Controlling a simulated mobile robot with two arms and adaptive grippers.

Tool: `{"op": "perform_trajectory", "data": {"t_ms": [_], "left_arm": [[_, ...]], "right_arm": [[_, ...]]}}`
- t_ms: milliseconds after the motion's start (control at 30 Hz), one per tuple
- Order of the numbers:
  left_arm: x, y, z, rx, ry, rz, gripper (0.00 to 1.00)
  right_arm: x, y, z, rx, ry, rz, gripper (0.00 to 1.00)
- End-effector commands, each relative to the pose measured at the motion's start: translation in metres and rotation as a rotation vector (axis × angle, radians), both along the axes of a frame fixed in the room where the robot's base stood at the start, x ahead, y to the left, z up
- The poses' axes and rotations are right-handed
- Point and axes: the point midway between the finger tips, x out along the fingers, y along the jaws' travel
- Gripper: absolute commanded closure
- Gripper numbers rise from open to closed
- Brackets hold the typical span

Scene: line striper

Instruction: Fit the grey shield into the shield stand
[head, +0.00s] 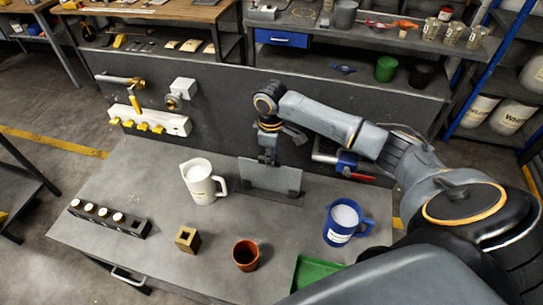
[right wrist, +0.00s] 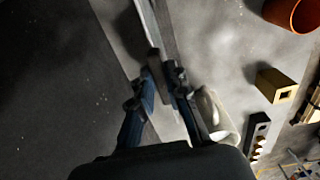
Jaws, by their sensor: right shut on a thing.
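The grey shield (head: 272,178) is a thin flat plate, upright near the back edge of the table in the head view. My right gripper (head: 268,158) is shut on its top edge from above. In the right wrist view the shield (right wrist: 153,22) shows nearly edge-on, running up from between the fingers of the right gripper (right wrist: 163,82). A dark strip (head: 291,201) lies at the shield's foot; I cannot tell whether it is the shield stand or a shadow, nor whether the shield sits in anything. My left gripper is not in view.
A white jug (head: 199,184) stands just left of the shield, a blue jug (head: 343,222) to the right. A brown cup (head: 246,254), a brass block (head: 187,239), a black rack (head: 107,218) and a green tray (head: 308,273) are nearer. A dark panel (head: 230,125) rises behind.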

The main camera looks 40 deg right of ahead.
Motion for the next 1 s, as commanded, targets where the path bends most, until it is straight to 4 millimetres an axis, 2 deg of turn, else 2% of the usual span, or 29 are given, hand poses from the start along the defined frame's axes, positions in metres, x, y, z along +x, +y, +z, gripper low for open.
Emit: {"op": "perform_trajectory", "data": {"t_ms": [667,700,800,1000], "left_arm": [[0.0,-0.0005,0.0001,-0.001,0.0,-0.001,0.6],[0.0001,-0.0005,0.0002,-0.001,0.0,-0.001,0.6],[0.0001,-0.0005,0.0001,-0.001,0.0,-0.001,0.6],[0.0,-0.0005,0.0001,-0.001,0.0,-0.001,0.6]], "right_arm": [[0.0005,0.0,-0.0071,0.001,-0.002,-0.001,1.0],[0.0007,0.0,-0.0065,0.001,-0.002,-0.001,0.77],[0.0005,0.0,-0.0066,0.001,-0.002,-0.001,0.59],[0.0002,0.0,-0.0068,0.001,-0.001,0.0,0.59]]}}
